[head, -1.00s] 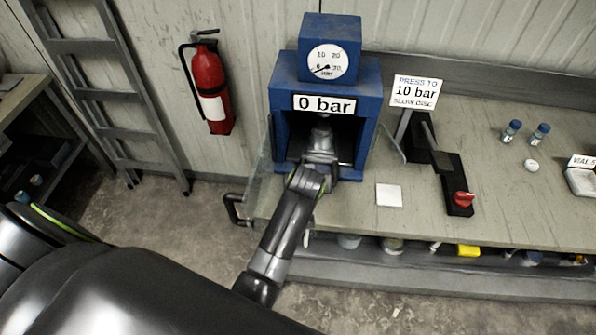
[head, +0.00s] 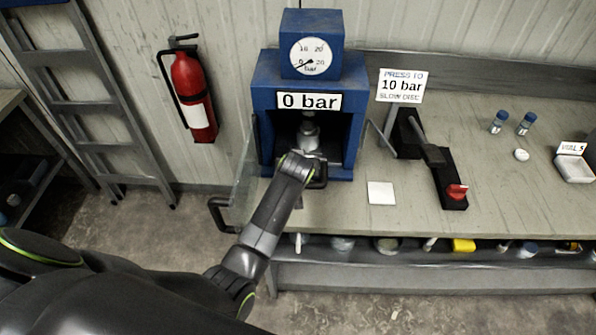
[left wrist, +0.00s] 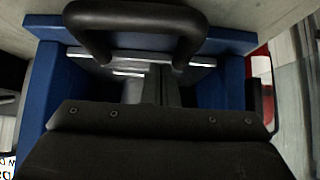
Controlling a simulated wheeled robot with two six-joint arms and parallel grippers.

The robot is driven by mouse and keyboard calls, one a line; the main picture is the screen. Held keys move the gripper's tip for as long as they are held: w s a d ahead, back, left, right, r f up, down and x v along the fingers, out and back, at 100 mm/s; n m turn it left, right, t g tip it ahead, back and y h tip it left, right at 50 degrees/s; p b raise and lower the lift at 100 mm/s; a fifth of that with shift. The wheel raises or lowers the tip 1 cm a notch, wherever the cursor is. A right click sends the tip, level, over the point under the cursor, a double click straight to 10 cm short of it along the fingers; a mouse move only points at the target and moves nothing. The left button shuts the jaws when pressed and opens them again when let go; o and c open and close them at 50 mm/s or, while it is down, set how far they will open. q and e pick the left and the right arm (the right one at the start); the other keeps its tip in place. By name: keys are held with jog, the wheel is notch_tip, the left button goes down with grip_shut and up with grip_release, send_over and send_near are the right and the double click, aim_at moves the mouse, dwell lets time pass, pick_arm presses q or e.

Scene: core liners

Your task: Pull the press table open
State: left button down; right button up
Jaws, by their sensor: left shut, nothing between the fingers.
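The press is a blue box frame (head: 262,98) with a gauge on top and a "0 bar" sign, standing on the bench. The press table is a grey metal plate (left wrist: 205,60) low in its opening, with a black U-shaped handle (left wrist: 135,14) at the front. The handle (head: 319,174) partly shows beside my wrist in the head view. My left gripper (left wrist: 162,85) is shut and empty, close to the handle and plate; whether its fingers pass inside the handle is unclear. In the head view my wrist hides the fingers. My right gripper is not in view.
A clear door (head: 243,175) with a black handle stands open at the press's left. An extinguisher (head: 194,95) and ladder (head: 85,107) stand left.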

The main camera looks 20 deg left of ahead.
pick_arm(q)
jog(key=shift+w+a+f+b, duration=0.1)
jog(key=shift+w+f+b, duration=0.25)
jog(key=shift+f, duration=0.25)
jog(key=s, duration=0.3)
jog(key=shift+s+d+f, duration=0.1)
jog(key=shift+d+f, duration=0.05)
jog(key=shift+d, duration=0.25)
jog(key=shift+s+d, duration=0.1)
jog(key=shift+s, duration=0.15)
jog(key=shift+f, duration=0.1)
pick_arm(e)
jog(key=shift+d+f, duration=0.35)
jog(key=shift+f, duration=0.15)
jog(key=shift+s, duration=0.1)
